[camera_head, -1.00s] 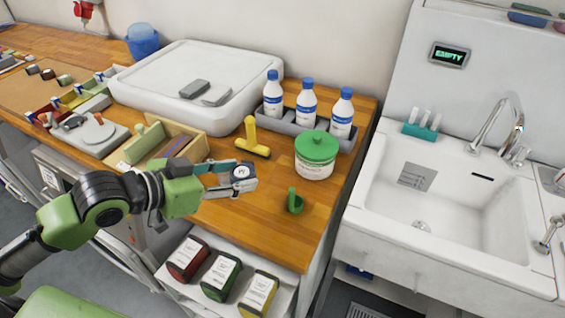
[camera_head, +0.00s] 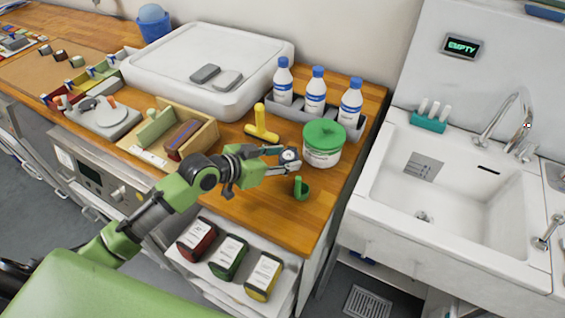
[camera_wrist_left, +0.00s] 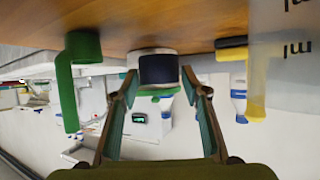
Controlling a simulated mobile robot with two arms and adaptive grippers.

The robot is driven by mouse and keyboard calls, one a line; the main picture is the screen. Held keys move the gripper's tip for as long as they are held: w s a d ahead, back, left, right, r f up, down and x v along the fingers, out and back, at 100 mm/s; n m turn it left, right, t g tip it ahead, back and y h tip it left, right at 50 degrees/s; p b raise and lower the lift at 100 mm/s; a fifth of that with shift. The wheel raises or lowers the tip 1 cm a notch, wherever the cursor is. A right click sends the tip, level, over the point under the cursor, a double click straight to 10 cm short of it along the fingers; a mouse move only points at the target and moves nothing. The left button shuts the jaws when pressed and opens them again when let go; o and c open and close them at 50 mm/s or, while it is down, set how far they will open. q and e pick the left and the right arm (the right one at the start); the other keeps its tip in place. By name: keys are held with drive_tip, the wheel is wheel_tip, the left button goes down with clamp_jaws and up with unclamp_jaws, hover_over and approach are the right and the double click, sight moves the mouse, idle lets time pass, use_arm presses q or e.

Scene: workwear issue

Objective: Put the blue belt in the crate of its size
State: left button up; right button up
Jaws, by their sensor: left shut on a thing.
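My left gripper (camera_head: 284,158) is shut on a small white thing with a dark face (camera_head: 291,161), over the bench between the green-lidded tub and the green scoop. In the left wrist view the thing (camera_wrist_left: 158,68) sits between the fingertips. I cannot tell whether it is the blue belt; no belt is clearly recognisable elsewhere. A wooden box (camera_head: 205,138) with compartments stands left of the gripper. Small coloured bins (camera_head: 103,72) stand further left. I cannot read any size marking on them. My right gripper is not in view.
The green-lidded tub (camera_head: 322,157), green scoop (camera_head: 301,190) and yellow tool (camera_head: 261,126) are close to the gripper. White bottles (camera_head: 315,92) stand behind in a grey tray. A large white tray (camera_head: 165,55) takes up the back. The sink (camera_head: 450,190) is right.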

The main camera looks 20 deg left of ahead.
use_arm(q)
drive_tip(key=shift+f, duration=1.25)
drive_tip(key=shift+f, duration=0.1)
drive_tip(key=o, duration=1.2)
